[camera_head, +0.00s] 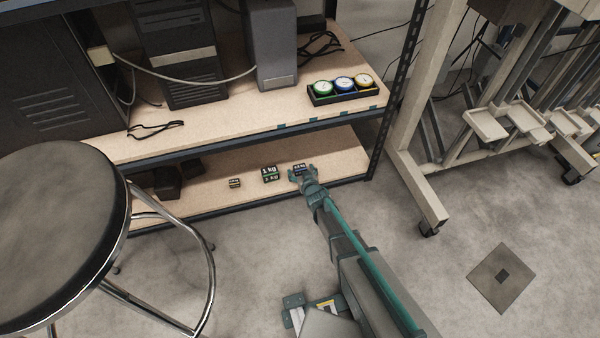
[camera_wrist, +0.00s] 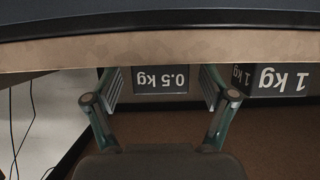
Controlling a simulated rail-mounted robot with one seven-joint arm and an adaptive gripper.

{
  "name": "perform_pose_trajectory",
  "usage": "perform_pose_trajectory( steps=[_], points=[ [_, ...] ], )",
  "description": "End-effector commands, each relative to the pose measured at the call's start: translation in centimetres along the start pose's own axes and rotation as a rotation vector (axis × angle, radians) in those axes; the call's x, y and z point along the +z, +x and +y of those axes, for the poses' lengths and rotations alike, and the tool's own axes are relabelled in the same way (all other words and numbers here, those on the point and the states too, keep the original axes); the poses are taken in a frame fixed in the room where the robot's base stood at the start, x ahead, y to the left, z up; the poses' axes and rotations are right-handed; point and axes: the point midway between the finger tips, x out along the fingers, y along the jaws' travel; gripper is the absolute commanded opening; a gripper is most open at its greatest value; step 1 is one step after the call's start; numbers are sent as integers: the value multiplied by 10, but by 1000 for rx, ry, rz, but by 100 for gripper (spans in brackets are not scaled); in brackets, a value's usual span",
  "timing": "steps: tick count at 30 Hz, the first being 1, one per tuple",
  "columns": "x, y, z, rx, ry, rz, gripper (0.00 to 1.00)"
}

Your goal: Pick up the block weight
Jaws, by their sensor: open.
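A dark block weight marked 0.5 kg (camera_head: 299,168) sits on the lower shelf at my gripper (camera_head: 303,179). In the wrist view the 0.5 kg block (camera_wrist: 161,79) appears upside down between the two fingers of my gripper (camera_wrist: 160,88). The fingers are spread, one on each side of it, and a gap shows on the left. Whether the right finger touches it I cannot tell. A larger 1 kg block (camera_head: 269,174) stands just to the left in the head view; it shows at the right in the wrist view (camera_wrist: 282,78). A smaller block (camera_head: 235,183) stands further left.
The upper shelf (camera_head: 225,120) overhangs the lower shelf (camera_head: 215,200) closely. It bears a dark tray (camera_head: 345,97) of round gauges. A shelf post (camera_head: 398,85) rises at the right. A round stool (camera_head: 55,235) stands at the left.

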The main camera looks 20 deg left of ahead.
Motion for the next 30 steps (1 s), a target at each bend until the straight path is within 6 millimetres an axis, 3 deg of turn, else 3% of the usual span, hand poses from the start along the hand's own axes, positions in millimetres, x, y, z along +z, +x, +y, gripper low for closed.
perform_pose_trajectory(
  steps=[3, 10, 25, 30],
  points=[
    [1, 13, 0, 0, 0, 1, 83],
    [0, 13, 0, 0, 0, 0, 83],
    [0, 13, 0, 0, 0, 0, 1],
    [-2, 12, 0, 0, 0, 2, 0]
  ],
)
